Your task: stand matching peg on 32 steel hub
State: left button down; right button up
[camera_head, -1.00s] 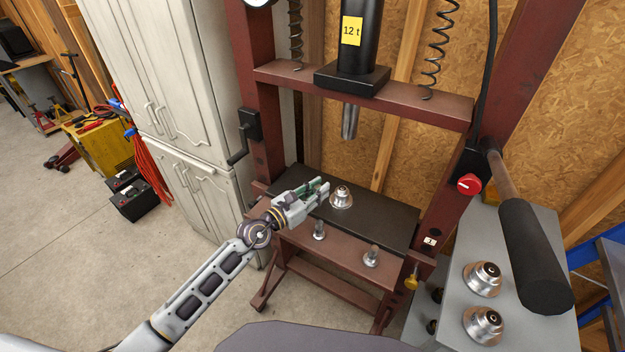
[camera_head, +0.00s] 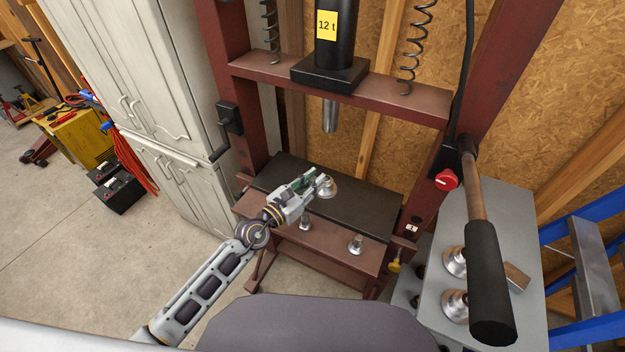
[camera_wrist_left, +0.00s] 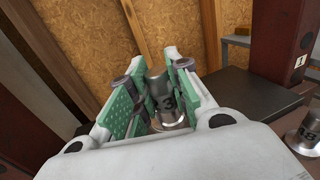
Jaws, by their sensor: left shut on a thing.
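My left gripper (camera_head: 312,182) is over the press bed and shut on a grey steel peg (camera_wrist_left: 158,88), which shows between the green finger pads in the left wrist view. A dark "3" shows there, with the rest of the marking hidden by a finger. A steel hub (camera_head: 328,190) sits on the black press bed (camera_head: 350,213), right at the fingertips. Its shiny rim (camera_wrist_left: 172,127) shows below the peg in the wrist view. I cannot tell whether peg and hub touch. My right gripper is not in view.
The press ram (camera_head: 330,117) hangs above the bed. Two hubs (camera_head: 453,262) (camera_head: 454,305) stand on the grey cabinet at right, partly behind the black-handled lever (camera_head: 488,280).

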pick_arm(q)
jog(key=shift+w+d, duration=0.1)
jog(key=shift+w, duration=0.2)
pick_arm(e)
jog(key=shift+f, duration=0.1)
pick_arm(q)
jog(key=shift+w+d+b, duration=0.75)
jog(key=shift+w+d, duration=0.05)
jog(key=shift+w, duration=1.15)
jog(key=b, duration=0.2)
send_over(326, 180)
jog(key=w, duration=0.1)
jog(key=shift+f, duration=0.45)
jog(key=shift+f+b, duration=0.55)
jog(key=shift+f, duration=0.2)
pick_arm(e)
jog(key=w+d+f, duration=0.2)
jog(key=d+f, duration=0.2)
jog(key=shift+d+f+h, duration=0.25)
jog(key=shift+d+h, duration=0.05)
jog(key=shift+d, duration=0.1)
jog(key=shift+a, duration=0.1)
